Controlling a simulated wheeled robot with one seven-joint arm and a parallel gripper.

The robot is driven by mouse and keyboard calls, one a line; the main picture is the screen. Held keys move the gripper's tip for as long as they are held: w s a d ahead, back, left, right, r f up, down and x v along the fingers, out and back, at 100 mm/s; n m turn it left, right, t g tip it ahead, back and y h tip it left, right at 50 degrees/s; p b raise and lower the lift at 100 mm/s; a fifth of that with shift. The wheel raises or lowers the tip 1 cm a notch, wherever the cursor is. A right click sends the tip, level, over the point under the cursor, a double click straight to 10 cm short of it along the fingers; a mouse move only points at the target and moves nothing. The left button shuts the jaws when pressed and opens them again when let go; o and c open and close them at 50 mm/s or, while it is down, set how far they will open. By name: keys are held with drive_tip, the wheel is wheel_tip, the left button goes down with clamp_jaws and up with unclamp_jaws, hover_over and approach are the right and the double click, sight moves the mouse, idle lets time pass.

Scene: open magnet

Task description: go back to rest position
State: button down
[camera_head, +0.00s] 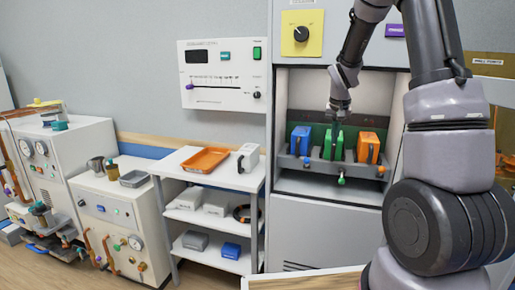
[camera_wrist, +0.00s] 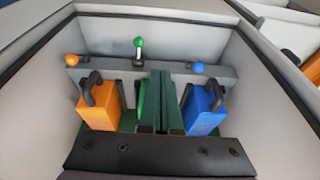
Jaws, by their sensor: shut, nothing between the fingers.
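My gripper (camera_head: 338,112) reaches into the open bay of the grey cabinet, above and in front of a green block with a handle. In the wrist view my gripper's two dark green fingers (camera_wrist: 160,102) are together with nothing between them. The green block (camera_head: 333,145) stands in the middle of the bay, largely hidden behind the fingers in the wrist view. A blue block (camera_head: 300,140) and an orange block (camera_head: 368,147) stand on either side of it. Whether the fingers touch the green block cannot be told.
A grey rail (camera_head: 340,166) with blue, green and orange knobs runs along the front of the bay. The bay walls (camera_wrist: 250,75) surround my gripper closely. A white shelf cart (camera_head: 209,178) with an orange tray (camera_head: 205,160) stands to the left. A table edge (camera_head: 305,281) shows at the bottom.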

drive_tip(key=s+a+r+t+y, duration=0.1)
drive_tip(key=s+a+r, duration=0.1)
drive_tip(key=s+r, duration=0.5)
drive_tip(key=s+a+r+t+y, duration=0.1)
drive_tip(key=s+a+r, duration=0.2)
drive_tip(key=s+r, duration=0.4)
drive_tip(key=s+a+r+t, duration=0.1)
drive_tip(key=s+a+r, duration=0.1)
drive_tip(key=s, duration=0.6)
drive_tip(key=s+a+r+t+y, duration=0.1)
drive_tip(key=s+a+r, duration=0.1)
drive_tip(key=s, duration=0.5)
drive_tip(key=shift+s+a+r, duration=0.35)
drive_tip(key=shift+s+r, duration=0.05)
drive_tip(key=shift+r, duration=0.15)
idle(0.5)
